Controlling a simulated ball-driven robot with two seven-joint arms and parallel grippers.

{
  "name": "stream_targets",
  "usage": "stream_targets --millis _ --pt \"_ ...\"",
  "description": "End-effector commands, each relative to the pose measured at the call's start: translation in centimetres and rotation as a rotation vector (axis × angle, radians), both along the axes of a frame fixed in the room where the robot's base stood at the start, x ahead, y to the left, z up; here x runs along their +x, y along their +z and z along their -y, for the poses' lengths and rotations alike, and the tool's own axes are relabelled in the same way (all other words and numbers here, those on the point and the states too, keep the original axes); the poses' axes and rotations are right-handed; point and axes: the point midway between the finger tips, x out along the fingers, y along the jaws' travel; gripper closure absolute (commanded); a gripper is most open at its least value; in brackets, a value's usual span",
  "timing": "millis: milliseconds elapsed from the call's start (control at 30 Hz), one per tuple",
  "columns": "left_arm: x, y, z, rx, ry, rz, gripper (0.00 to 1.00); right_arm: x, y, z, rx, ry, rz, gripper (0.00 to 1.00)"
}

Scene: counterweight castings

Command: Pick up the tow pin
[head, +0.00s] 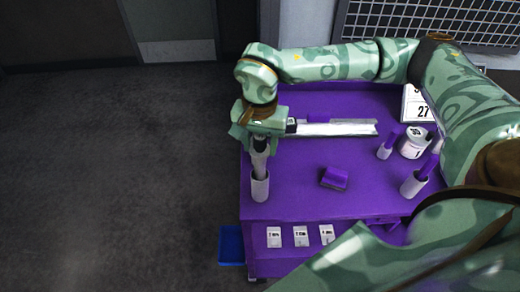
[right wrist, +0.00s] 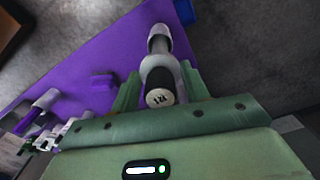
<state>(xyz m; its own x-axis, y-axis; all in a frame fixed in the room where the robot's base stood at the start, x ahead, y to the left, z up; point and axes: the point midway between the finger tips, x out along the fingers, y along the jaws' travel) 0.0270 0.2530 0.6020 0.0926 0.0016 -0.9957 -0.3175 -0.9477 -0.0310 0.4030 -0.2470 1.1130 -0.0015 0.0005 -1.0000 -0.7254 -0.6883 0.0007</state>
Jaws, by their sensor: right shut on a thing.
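The tow pin appears to be the dark and grey pin (head: 260,160) upright at the table's near-left corner. Its lower part goes down to the white cylindrical holder (head: 260,187); I cannot tell how deep it sits. My right gripper (head: 260,140) is over the holder and shut on the pin from above. In the right wrist view the pin's pale round end (right wrist: 160,97), with dark marks on it, shows between the fingers, with the grey-white holder (right wrist: 159,40) beyond it. My left gripper is not in view.
The purple table (head: 300,195) carries a purple block (head: 335,178), a long pale rail (head: 335,129), a white canister (head: 414,145) and purple-handled things in white holders (head: 413,184) at right. A blue bin (head: 231,245) stands on the floor. Floor at left is clear.

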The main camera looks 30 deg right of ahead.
Motion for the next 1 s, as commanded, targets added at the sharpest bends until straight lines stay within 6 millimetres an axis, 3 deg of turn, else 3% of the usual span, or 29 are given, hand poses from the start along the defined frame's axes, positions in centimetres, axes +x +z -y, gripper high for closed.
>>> stream_targets --millis 600,800,1000 --pt "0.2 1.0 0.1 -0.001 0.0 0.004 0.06 0.1 12.0 0.0 0.001 0.0 0.009 0.82" --pt "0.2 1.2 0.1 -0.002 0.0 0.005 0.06 0.1 14.2 0.0 0.001 -0.001 0.006 0.82" --pt "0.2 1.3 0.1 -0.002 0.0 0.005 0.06 0.1 14.8 0.0 0.001 0.0 0.004 0.82"
